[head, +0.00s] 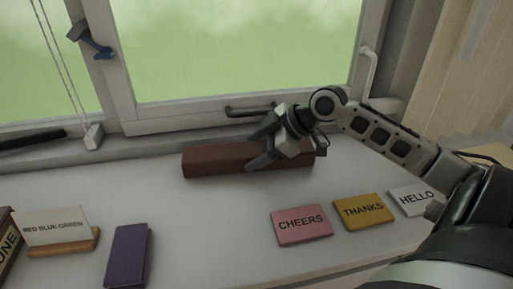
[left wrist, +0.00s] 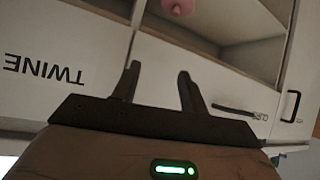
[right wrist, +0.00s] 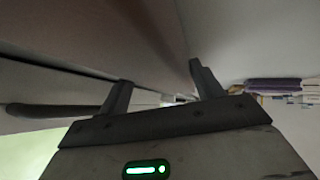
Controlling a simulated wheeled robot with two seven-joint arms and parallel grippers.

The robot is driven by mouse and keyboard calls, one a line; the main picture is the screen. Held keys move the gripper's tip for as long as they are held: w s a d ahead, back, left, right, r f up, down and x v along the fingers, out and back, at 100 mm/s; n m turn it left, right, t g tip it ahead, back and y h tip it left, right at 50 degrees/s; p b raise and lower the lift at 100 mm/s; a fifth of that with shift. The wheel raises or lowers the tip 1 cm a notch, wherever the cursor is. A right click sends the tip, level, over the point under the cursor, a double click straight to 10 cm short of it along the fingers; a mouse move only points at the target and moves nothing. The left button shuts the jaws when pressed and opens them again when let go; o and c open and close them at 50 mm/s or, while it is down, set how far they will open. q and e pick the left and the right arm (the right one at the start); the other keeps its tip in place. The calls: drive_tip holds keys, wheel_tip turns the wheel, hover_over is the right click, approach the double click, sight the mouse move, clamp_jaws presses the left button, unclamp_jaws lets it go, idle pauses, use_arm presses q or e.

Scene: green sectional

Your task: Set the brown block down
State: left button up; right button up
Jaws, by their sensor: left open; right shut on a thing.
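The brown block (head: 215,160) is a long bar lying level along the back of the white tabletop, below the window. My right gripper (head: 257,150) is shut on it right of its middle, from above and behind. The block's brown side also fills the upper left of the right wrist view (right wrist: 110,30), by the fingers. I cannot tell whether its underside touches the tabletop. My left gripper (left wrist: 160,75) is open and empty in the left wrist view, facing a white cabinet; it is outside the head view.
On the white tabletop (head: 190,220) lie a pink CHEERS card (head: 302,226), a yellow THANKS card (head: 363,211), a white HELLO card (head: 412,199) and a purple book (head: 127,255). A RED BLUE GREEN sign (head: 55,227) stands left. The middle is clear.

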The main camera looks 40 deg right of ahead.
drive_tip(key=o, duration=1.4)
drive_tip(key=v, duration=1.2)
